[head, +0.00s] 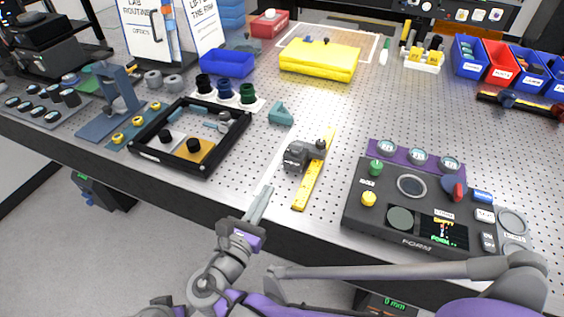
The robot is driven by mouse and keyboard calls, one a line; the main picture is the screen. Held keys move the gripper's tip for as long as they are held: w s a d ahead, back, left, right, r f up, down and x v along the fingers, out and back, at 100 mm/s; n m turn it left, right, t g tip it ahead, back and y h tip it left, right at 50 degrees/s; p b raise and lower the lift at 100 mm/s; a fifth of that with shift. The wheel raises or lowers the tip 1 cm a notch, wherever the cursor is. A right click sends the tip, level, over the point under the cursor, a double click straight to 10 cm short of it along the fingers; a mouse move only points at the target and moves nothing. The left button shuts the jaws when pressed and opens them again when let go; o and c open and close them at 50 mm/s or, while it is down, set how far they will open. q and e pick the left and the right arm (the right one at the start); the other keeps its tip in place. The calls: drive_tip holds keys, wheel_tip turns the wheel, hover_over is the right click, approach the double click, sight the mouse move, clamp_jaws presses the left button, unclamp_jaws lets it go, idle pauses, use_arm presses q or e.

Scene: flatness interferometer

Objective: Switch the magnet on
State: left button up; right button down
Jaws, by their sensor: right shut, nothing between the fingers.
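A dark grey block (298,155) with a rounded face sits on the perforated table beside a yellow bar (309,183). It may be the magnet, but I cannot tell for sure, nor how any switch on it is set. A small dark knob (321,145) stands at its right, by the bar. My right gripper (268,190) is shut and empty over the table's front edge, in front and to the left of the block and apart from it. My left gripper is not in view.
A dark console (420,246) marked FORM, with a red lever (458,191), stands at the right. A black frame (160,165) lies at the left, with a teal block (281,113) beyond. A yellow case (319,66) lies at the back.

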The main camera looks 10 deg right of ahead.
sight(291, 146)
drive_tip(key=x, duration=1.4)
drive_tip(key=shift+a, duration=0.1)
